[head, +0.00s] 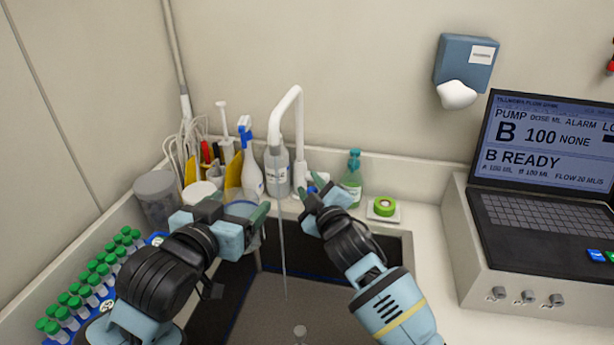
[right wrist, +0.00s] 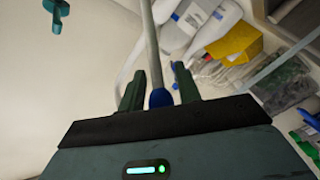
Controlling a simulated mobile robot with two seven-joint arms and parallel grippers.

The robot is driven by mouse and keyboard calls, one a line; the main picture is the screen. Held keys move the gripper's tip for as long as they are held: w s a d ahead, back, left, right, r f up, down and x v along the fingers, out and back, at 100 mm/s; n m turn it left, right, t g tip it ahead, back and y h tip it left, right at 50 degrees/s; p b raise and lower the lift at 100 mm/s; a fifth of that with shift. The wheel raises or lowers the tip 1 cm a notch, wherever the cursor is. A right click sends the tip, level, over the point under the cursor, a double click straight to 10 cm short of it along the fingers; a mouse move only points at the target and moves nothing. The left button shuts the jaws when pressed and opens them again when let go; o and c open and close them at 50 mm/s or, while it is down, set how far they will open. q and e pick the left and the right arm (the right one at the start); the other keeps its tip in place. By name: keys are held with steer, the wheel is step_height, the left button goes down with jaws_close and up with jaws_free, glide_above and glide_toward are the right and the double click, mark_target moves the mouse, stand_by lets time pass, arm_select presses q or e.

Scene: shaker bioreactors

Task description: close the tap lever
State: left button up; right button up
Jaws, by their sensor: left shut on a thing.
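The white tap (head: 300,135) stands at the back of the sink, and a thin stream of water (head: 283,245) falls from its spout into the basin. The tap lever has a blue end (right wrist: 160,97), seen in the right wrist view between the fingers of my right gripper (right wrist: 159,88). Those fingers are open, with a gap on each side of it. In the head view my right gripper (head: 312,190) is at the tap's base and partly hides the lever. My left gripper (head: 260,217) is shut on a clear vessel (head: 240,208), left of the stream and mostly hidden by the gripper.
Several bottles, including a wash bottle (head: 250,170) and a green bottle (head: 352,178), line the sink's back ledge. Green tape (head: 384,206) lies to the right. Green-capped tubes (head: 85,285) fill a rack at left. A laptop (head: 545,170) stands at right.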

steer(key=shift+w+a, duration=0.2)
steer(key=shift+w, duration=0.25)
steer(key=shift+s+d+r, duration=0.1)
steer(key=shift+s, duration=0.2)
steer(key=shift+c, duration=0.5)
jaws_close()
steer(key=shift+w+d+r+m+g+h, duration=0.15)
steer(key=shift+w+r+g, duration=0.15)
steer(key=shift+r, duration=0.15)
steer(key=shift+w+d+r+m+g+h, duration=0.1)
steer(key=shift+w+r+m+g+h, duration=0.15)
steer(key=shift+r, duration=0.2)
jaws_free()
steer(key=shift+o, duration=0.5)
steer(key=shift+w+a, duration=0.15)
steer(key=shift+w, duration=0.05)
